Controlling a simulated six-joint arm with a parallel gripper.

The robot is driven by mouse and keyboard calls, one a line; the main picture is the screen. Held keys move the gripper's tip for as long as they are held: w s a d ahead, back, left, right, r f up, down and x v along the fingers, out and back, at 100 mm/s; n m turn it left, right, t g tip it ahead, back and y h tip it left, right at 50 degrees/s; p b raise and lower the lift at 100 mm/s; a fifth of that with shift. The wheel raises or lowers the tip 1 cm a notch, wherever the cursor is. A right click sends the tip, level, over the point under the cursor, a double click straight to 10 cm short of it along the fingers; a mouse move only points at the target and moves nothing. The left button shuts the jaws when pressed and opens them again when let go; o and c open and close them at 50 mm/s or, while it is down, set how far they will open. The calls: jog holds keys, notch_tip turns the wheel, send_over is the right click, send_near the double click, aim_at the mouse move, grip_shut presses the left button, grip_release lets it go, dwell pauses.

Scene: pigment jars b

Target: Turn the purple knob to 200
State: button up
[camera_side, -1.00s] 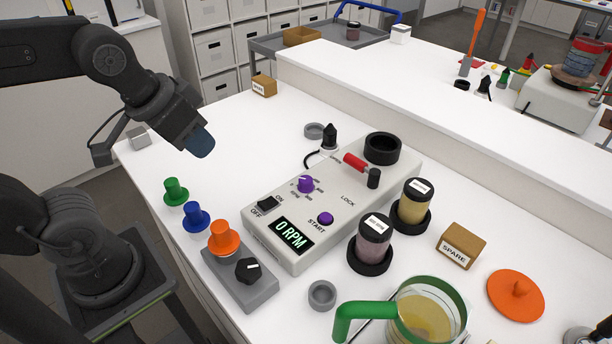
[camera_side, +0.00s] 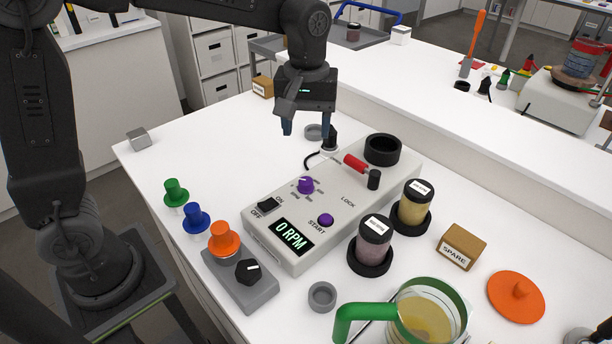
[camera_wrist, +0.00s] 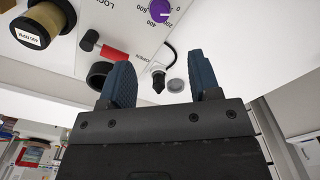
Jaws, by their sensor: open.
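The purple knob (camera_side: 306,185) sits on the sloped top of the grey control box (camera_side: 349,217), with a ring of numbers around it. In the wrist view the purple knob (camera_wrist: 160,10) is at the top edge, partly cut off, with 0, 200, 400 and 600 legible. Its white mark points right in that view, near the 0. The display (camera_side: 292,236) reads 0 RPM. My gripper (camera_side: 307,130) is open and empty, fingers pointing down, above and behind the knob and apart from it. Its blue fingers also show in the wrist view (camera_wrist: 165,82).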

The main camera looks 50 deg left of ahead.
aim_at(306, 180)
notch_tip(306, 180, down, 12)
jog(key=shift+f, duration=0.2)
jog(key=shift+c, duration=0.2)
jog(key=c, duration=0.9)
